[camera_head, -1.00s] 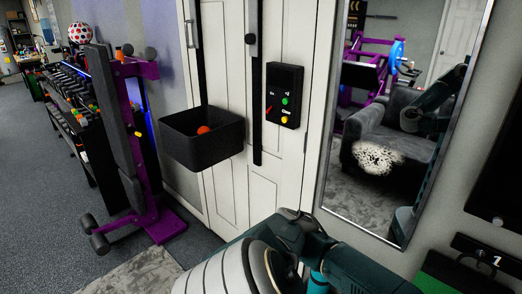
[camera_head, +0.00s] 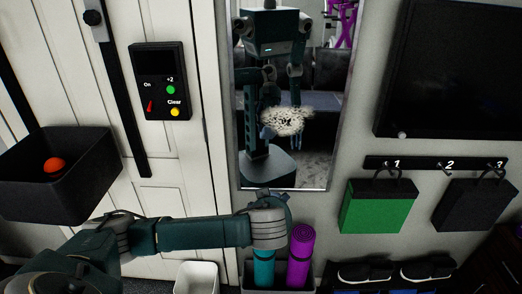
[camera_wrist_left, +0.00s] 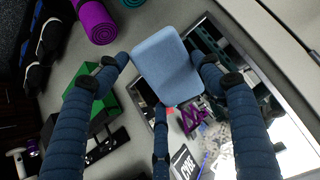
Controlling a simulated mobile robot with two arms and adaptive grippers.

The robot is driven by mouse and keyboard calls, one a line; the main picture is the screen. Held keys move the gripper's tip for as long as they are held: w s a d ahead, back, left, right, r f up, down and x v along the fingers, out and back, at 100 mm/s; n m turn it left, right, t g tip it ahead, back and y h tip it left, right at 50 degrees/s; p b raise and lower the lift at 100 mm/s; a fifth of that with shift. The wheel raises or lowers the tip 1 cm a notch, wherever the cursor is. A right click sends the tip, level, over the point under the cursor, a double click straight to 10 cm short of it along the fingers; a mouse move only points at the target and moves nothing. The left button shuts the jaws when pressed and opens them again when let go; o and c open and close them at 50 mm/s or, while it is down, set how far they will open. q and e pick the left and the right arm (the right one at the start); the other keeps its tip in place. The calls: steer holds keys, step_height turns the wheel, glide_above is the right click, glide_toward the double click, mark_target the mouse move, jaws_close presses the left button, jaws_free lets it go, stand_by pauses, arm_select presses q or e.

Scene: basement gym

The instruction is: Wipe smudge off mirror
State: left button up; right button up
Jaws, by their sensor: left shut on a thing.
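The tall mirror (camera_head: 312,165) hangs on the wall near the middle of the head view. A pale, speckled smudge (camera_head: 285,121) lies on its glass at about mid-height. My left arm reaches in from the left below the mirror, its wrist by the mirror's lower edge; its fingers are mostly hidden in the head view. In the left wrist view my left gripper (camera_wrist_left: 165,70) is shut on a light blue sponge-like block (camera_wrist_left: 166,62). The block is in front of the mirror (camera_wrist_left: 262,68); contact cannot be told. My right gripper is not in view.
A bin with rolled mats, one teal (camera_head: 263,268) and one purple (camera_head: 300,255), stands below the mirror. A black basket (camera_head: 85,185) and control panel (camera_head: 160,80) are left. A green bag (camera_head: 375,208) and dark screen (camera_head: 455,70) are right.

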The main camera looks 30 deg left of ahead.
arm_select(q)
steer(key=w+a+r+t+y, duration=0.1)
steer(key=w+a+r, duration=0.1)
steer(key=w+a+r+t+y, duration=0.1)
steer(key=w+a+r+t, duration=0.1)
steer(key=w+r, duration=0.1)
steer(key=shift+a+y+b, duration=0.1)
steer(key=shift+y+b, duration=0.2)
steer(key=w+a+r+t, duration=0.1)
steer(key=w+a+r, duration=0.1)
steer(key=w+r, duration=0.1)
steer(key=w+a+r+t+y, duration=0.1)
steer(key=w+a+r, duration=0.1)
steer(key=r, duration=0.1)
steer(key=w+a+r+t+y+b, duration=0.1)
steer(key=w+a+r, duration=0.2)
steer(key=shift+w+n+t, duration=0.3)
steer(key=shift+w, duration=0.05)
steer(key=shift+b+x, duration=0.8)
steer(key=shift+x, duration=0.15)
